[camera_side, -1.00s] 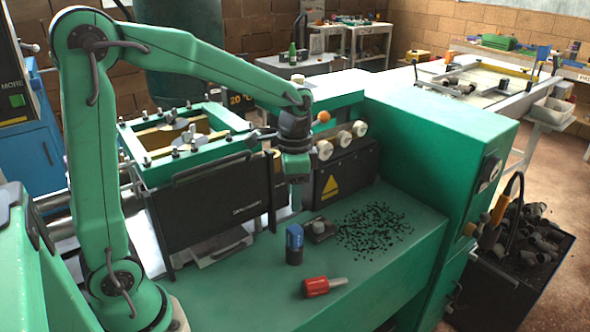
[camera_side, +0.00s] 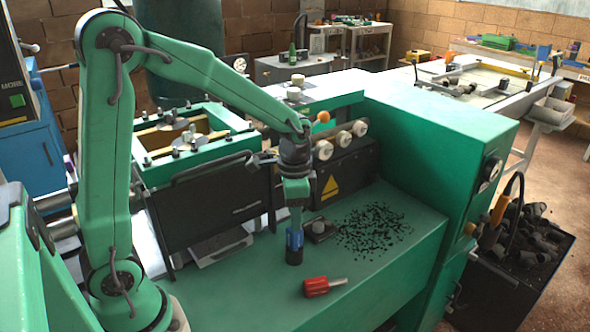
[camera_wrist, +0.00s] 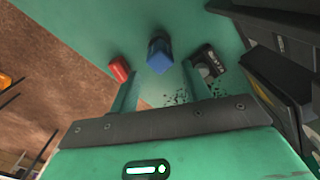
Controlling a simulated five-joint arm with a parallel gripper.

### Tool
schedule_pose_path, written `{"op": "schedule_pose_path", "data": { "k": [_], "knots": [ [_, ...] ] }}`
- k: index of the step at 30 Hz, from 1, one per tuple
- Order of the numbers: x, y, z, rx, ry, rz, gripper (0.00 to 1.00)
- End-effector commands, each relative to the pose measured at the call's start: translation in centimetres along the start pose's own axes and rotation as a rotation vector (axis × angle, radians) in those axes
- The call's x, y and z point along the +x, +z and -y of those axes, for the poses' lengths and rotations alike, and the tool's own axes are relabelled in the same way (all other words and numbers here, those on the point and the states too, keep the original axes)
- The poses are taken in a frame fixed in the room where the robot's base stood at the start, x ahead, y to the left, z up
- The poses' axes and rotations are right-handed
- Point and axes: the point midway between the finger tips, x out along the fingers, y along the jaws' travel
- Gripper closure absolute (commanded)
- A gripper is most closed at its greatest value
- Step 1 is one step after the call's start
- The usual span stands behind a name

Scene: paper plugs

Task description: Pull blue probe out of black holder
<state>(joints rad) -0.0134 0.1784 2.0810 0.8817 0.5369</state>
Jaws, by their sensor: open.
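The blue probe (camera_side: 294,240) stands upright in its black holder (camera_side: 294,257) on the green bench top. In the side view my gripper (camera_side: 295,222) is above the probe, with its fingers coming down around or just in front of its upper part. In the wrist view the blue probe (camera_wrist: 159,56) shows beyond and between the two fingertips of my gripper (camera_wrist: 161,80), which are spread apart with nothing held between them. The black holder is mostly hidden behind the probe in the wrist view.
A red-handled tool (camera_side: 318,287) lies on the bench in front of the holder. A small dark block (camera_side: 319,229) sits close to the right, near scattered black chips (camera_side: 375,228). A black panel (camera_side: 225,205) stands behind left.

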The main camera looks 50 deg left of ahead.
Motion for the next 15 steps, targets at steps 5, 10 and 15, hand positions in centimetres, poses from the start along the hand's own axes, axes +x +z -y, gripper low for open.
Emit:
{"op": "schedule_pose_path", "data": {
  "k": [5, 10, 15],
  "knots": [
    [0.01, 0.01, -0.01, 0.0, 0.0, 0.0, 0.53],
    [0.27, 0.01, -0.01, 0.0, 0.001, 0.001, 0.53],
    [0.84, 0.04, -0.02, 0.0, 0.001, 0.002, 0.53]
  ]
}}
